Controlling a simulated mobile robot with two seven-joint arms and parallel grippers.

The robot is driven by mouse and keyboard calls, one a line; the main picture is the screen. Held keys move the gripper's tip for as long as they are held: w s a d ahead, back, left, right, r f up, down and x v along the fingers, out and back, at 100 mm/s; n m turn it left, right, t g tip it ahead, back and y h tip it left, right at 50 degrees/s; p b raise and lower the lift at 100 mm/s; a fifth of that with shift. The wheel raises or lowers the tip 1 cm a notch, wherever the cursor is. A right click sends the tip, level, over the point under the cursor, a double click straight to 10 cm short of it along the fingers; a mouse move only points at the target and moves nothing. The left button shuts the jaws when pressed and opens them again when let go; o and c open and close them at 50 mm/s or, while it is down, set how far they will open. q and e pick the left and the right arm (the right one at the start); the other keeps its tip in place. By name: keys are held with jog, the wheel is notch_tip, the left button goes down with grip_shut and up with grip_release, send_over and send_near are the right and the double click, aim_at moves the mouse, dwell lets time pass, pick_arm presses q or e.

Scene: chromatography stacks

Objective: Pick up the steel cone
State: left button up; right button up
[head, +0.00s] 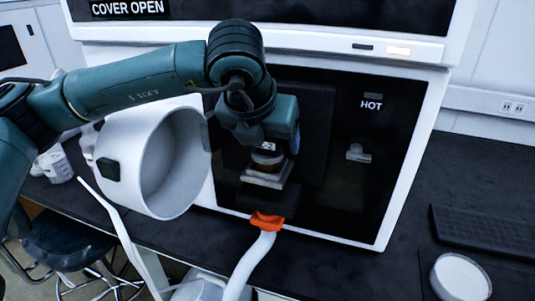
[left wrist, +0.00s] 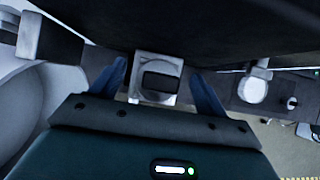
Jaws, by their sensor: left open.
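The steel cone seems to be the small grey metal piece with a round banded top (head: 268,160), on a square light block at the front of the dark instrument. In the left wrist view a square grey block with a dark centre (left wrist: 157,97) lies between my two blue fingers. I cannot make out a clear cone shape. My left gripper (left wrist: 157,72) is open, its fingers on either side of this piece with gaps showing. In the head view my left gripper (head: 266,148) is right above it and partly hides it. My right gripper is not in view.
The instrument's black front (head: 345,190) is close behind, marked HOT, with a small knob (head: 358,153). A round white open cover (head: 160,165) stands close at left. An orange collar (head: 266,221) and white hose are below. A keyboard (head: 485,230) lies on the right bench.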

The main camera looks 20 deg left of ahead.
pick_arm(q)
jog(key=shift+f, duration=0.1)
jog(key=c, duration=1.2)
jog(key=shift+o, duration=0.2)
